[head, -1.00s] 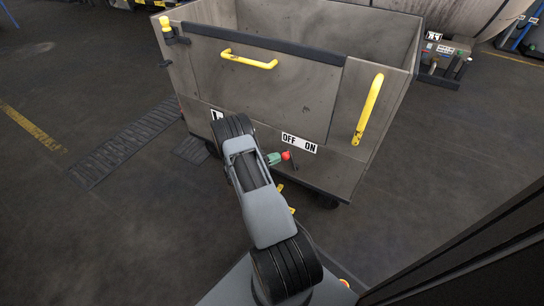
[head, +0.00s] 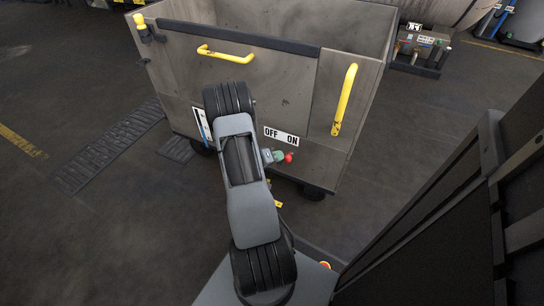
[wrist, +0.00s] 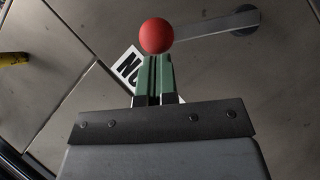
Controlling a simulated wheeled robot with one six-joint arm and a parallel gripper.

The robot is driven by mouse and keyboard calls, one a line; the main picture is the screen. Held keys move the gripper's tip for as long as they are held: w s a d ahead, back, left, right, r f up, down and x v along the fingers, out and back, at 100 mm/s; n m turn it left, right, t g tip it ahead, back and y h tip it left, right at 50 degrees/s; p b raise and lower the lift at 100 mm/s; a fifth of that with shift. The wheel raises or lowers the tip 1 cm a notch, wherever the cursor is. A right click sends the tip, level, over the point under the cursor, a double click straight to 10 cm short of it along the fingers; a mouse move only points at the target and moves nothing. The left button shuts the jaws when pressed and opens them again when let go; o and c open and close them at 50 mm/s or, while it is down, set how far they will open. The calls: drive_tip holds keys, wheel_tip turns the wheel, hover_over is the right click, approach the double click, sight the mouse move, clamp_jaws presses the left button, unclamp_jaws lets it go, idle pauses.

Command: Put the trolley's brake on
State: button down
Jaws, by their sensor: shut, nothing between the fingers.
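The trolley (head: 290,85) is a grey metal bin on casters, with an OFF/ON label (head: 281,136) low on its front panel. The brake lever's red knob (head: 288,158) sits just below the ON end of the label. In the wrist view the red knob (wrist: 156,36) is on a flat metal lever arm (wrist: 215,25) that runs right to a dark round pivot. My gripper (wrist: 154,62) has green fingers, shut and empty, with their tips right at the knob. Whether they touch it I cannot tell. In the head view my gripper (head: 274,156) is just left of the knob, partly hidden by my arm.
Yellow handles (head: 345,100) stick out from the trolley's front. A grate (head: 112,145) lies in the floor at left. A small control unit (head: 421,48) stands behind at right.

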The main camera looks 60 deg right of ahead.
drive_tip(key=shift+s, duration=0.4)
idle(0.3)
drive_tip(key=w+a+r+p, duration=0.3)
drive_tip(key=w+a+r, duration=0.3)
drive_tip(key=a, duration=0.3)
drive_tip(key=shift+w+a, duration=0.15)
drive_tip(key=shift+w, duration=0.45)
drive_tip(key=shift+r, duration=0.1)
